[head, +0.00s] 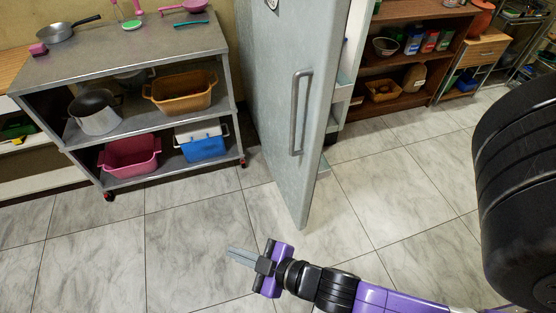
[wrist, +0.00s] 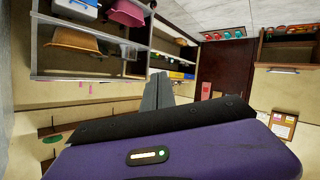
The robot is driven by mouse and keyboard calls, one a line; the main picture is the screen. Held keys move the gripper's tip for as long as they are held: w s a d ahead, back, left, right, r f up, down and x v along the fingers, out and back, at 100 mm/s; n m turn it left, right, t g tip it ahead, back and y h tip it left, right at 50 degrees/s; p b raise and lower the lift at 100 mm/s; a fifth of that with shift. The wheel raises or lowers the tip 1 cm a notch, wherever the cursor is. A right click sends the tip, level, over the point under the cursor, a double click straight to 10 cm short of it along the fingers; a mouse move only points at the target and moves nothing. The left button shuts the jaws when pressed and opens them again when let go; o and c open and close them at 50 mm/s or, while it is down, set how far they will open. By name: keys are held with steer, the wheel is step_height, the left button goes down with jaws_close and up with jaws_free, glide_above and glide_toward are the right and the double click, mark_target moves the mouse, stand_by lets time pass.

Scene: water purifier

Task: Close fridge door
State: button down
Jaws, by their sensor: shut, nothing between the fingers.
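The fridge door (head: 283,110) is pale grey-green and stands open, swung out toward me in the head view. My gripper (head: 230,252) is low over the floor, in front of and left of the door's bottom corner, pointing left. Its fingers are shut with nothing between them, apart from the door and handle. In the wrist view the shut fingers (wrist: 157,92) point toward the cart side; I cannot make out the fridge door there.
A metal cart (head: 130,62) with pots and tubs stands left of the door; it also shows in the wrist view (wrist: 92,76). A brown shelf (head: 424,62) with jars stands behind at right. Tiled floor (head: 190,235) around my gripper is clear.

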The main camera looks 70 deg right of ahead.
steer(key=w+d+f+g+h+b, duration=0.3)
steer(key=w+d+f+g+h, duration=0.35)
steer(key=w+d+f, duration=0.65)
steer(key=w+d+r+m+g+h, duration=0.1)
steer(key=d+r+m+g+h, duration=0.1)
steer(key=d+r+g+h, duration=0.4)
steer(key=s+d+r+m+g+h, duration=0.2)
steer(key=s+r+m+g+h, duration=0.2)
steer(key=s+r+g, duration=0.15)
steer(key=s+p+x, duration=0.1)
steer(key=s+x, duration=0.1)
steer(key=x, duration=1)
steer(key=shift+s+p, duration=0.35)
steer(key=shift+s, duration=0.1)
steer(key=shift+s+d+f, duration=0.1)
steer(key=shift+f, duration=0.05)
